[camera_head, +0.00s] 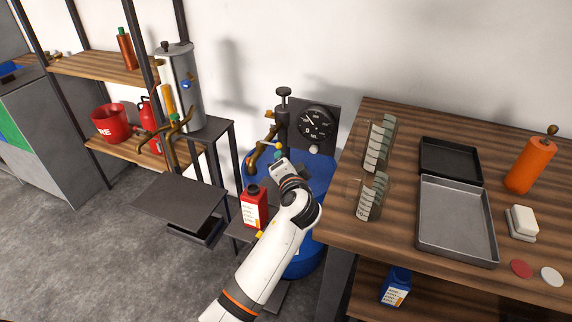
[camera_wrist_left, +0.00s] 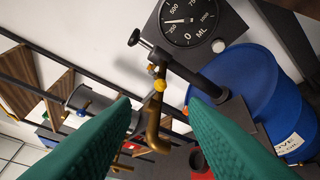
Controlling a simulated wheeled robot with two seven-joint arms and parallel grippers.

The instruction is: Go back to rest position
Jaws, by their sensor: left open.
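My left arm reaches up from the bottom of the head view, and its gripper (camera_head: 277,155) is beside the brass tap (camera_head: 258,153) of the dispenser on the blue barrel (camera_head: 320,178). In the left wrist view the green finger pads of my left gripper (camera_wrist_left: 160,108) stand wide apart with nothing held between them. The brass tap (camera_wrist_left: 155,125) and its yellow knob show beyond the gap; I cannot tell whether they touch the pads. A red bottle (camera_head: 254,208) with a white label stands upright below the tap. My right gripper is not in view.
A round ML gauge (camera_head: 316,122) is behind the barrel. The wooden table (camera_head: 400,235) on the right holds two trays (camera_head: 457,220), two graduated containers (camera_head: 372,195) and an orange grinder-like bottle (camera_head: 530,165). A shelf with a grey tank (camera_head: 180,85) stands left. Floor is free at lower left.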

